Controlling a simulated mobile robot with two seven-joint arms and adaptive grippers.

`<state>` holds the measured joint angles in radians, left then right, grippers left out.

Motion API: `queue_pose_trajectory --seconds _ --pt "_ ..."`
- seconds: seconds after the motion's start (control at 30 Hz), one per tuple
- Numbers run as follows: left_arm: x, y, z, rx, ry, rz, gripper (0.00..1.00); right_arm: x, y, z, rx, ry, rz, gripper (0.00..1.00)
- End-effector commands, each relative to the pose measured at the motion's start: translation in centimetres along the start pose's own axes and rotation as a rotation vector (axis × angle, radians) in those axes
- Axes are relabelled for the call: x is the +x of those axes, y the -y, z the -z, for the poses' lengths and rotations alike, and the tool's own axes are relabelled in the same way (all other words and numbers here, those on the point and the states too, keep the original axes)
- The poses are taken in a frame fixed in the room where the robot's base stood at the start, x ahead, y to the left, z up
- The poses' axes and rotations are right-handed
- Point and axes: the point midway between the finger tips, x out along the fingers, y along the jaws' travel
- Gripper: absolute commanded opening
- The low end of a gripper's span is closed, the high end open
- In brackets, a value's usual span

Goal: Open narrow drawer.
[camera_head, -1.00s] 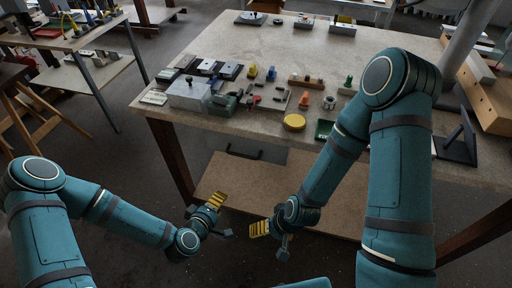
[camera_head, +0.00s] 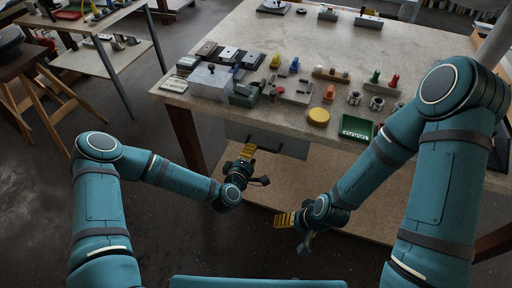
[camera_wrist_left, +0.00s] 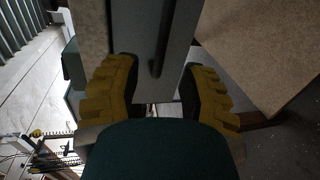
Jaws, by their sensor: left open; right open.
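The narrow drawer (camera_head: 238,131) hangs under the front of the workbench, with a grey front and a dark bar handle (camera_head: 278,149). It looks shut, and my left gripper hides part of it. My left gripper (camera_head: 249,152) is open in front of the drawer. In the left wrist view, its yellow fingers (camera_wrist_left: 158,95) stand wide apart, with the grey drawer front (camera_wrist_left: 135,30) and the dark handle (camera_wrist_left: 162,45) beyond and between them. I cannot see any contact. My right gripper (camera_head: 284,220) is open and empty, lower and to the right, in front of the lower shelf.
The workbench top (camera_head: 330,55) carries a grey box (camera_head: 208,80), a yellow disc (camera_head: 318,116), a green tray (camera_head: 356,128) and several small parts. A lower shelf (camera_head: 300,178) lies under it. A side table with tools and a wooden stool stand at the left.

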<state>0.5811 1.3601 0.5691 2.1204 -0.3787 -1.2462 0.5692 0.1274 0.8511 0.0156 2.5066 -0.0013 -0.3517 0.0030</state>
Motion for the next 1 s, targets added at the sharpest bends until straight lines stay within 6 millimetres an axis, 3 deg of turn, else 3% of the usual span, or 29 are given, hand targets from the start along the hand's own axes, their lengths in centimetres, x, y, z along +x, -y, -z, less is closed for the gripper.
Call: queue_pose_trajectory --seconds 0.1,0.3,0.73,0.87,1.0 --pt "2.2 0.1 0.0 0.001 0.000 -0.001 0.41 0.4 -0.1 0.0 0.000 -0.002 0.000 0.81" --pt "4.5 0.1 0.0 0.001 0.000 -0.001 0.41 0.7 -0.3 0.1 -0.001 -0.004 0.000 0.81" --pt "5.3 0.0 0.0 0.001 0.001 0.001 0.44 0.8 -0.3 0.1 -0.001 -0.005 0.000 0.81" --pt "5.2 0.0 0.0 0.001 0.001 0.001 0.00 0.8 -0.3 0.1 -0.001 -0.005 0.000 0.81" --pt "5.2 0.0 0.0 0.001 0.001 0.001 0.00 0.8 -0.3 0.1 -0.001 -0.004 0.000 0.81"
